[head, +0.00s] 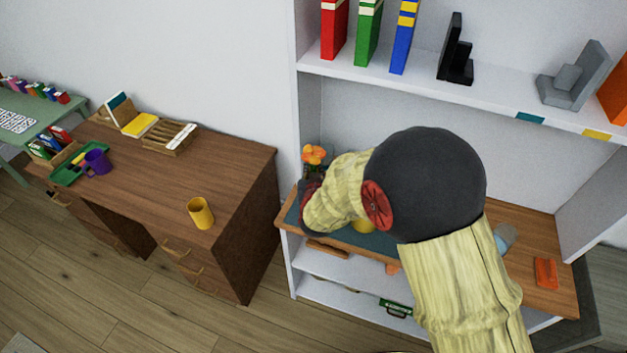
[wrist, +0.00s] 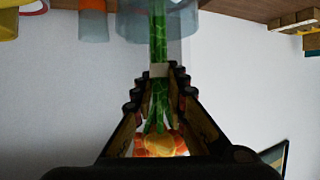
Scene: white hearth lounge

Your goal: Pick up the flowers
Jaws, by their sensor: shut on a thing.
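The flowers (head: 313,155) have orange blooms and show just beyond my gripper at the left end of the shelf unit's wooden top. In the wrist view the flowers (wrist: 159,144) have orange and yellow blooms at the bottom and green stems running up. My gripper (wrist: 158,72) is shut on the stems, a finger on each side. The stem ends overlap a translucent blue-grey vessel (wrist: 133,22); I cannot tell whether they are inside it. In the head view my arm hides most of the gripper and stems.
The wooden top (head: 548,222) also bears an orange item (head: 546,272) and a grey-blue cup (head: 505,238). The upper shelf (head: 420,85) with binders overhangs it. A brown desk (head: 150,190) with a yellow mug (head: 200,213) stands left, across a floor gap.

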